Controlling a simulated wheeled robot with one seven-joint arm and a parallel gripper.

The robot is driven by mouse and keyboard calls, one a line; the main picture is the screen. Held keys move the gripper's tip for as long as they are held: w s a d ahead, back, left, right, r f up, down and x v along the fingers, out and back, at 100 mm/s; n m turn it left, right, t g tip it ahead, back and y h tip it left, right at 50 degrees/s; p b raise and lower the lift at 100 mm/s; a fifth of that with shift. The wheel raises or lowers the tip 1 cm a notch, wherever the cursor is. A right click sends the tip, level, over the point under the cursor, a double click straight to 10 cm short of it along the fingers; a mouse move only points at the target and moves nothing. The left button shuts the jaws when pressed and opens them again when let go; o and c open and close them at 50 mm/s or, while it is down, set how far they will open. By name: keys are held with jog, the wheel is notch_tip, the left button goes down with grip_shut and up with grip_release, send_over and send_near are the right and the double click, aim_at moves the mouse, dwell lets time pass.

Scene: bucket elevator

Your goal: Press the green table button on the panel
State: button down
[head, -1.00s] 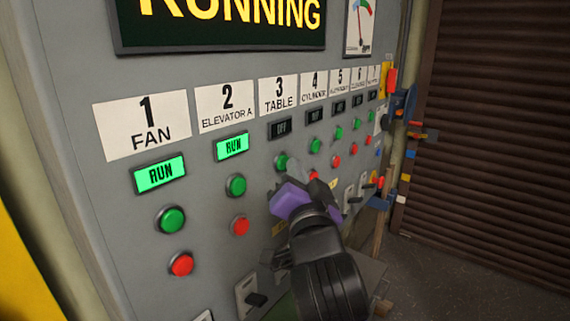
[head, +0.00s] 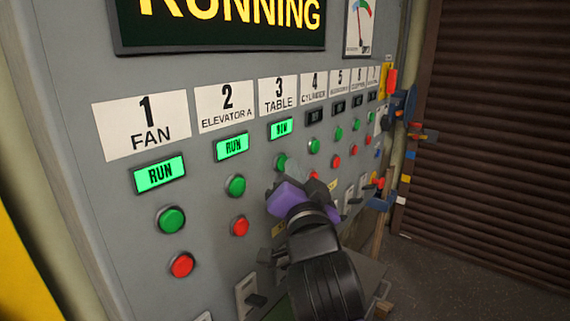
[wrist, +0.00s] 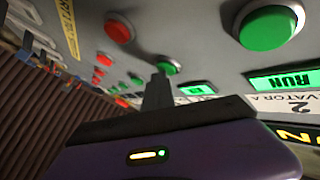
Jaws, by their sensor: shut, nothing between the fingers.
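The green table button (head: 280,162) is on the grey panel, under the label "3 TABLE" (head: 279,96). The table indicator (head: 282,128) below that label is lit green and appears to read RUN. My gripper (head: 292,172) is shut and empty, with its fingertips at the lower right of the green table button. In the wrist view the fingertips (wrist: 158,82) point at the green table button (wrist: 168,67) and cover part of it. Whether they touch it I cannot tell. The table column's red button is hidden behind my gripper.
The lit RUN indicators of the fan (head: 159,174) and elevator A (head: 232,146) are to the left. Green and red buttons of other columns sit close by, including elevator A's green button (head: 236,185). Blue and red parts (head: 405,105) stick out at the panel's right edge.

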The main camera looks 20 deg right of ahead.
jog(key=shift+s+d, duration=0.4)
jog(key=shift+s, duration=0.3)
jog(key=shift+s+d+p, duration=0.3)
jog(key=shift+s+d, duration=0.45)
jog(key=shift+s, duration=0.25)
jog(key=shift+s+d+p, duration=0.3)
jog(key=shift+s+d, duration=0.45)
jog(key=shift+s, duration=0.25)
jog(key=s+f+n+g+y, duration=0.1)
jog(key=s+f+n, duration=0.2)
jog(key=s+f, duration=0.6)
jog(key=s+f+n+g+y, duration=0.1)
jog(key=s+f, duration=0.8)
jog(key=s, duration=0.9)
jog(key=s+f+n+g+y, duration=0.1)
jog(key=s+f+n+g, duration=0.1)
jog(key=s+f+n, duration=0.3)
jog(key=s+f, duration=0.4)
jog(key=s, duration=0.5)
jog(key=shift+s+a+f+g, duration=0.2)
jog(key=shift+s+f+g, duration=0.05)
jog(key=shift+f+g, duration=0.05)
dwell(0.5)
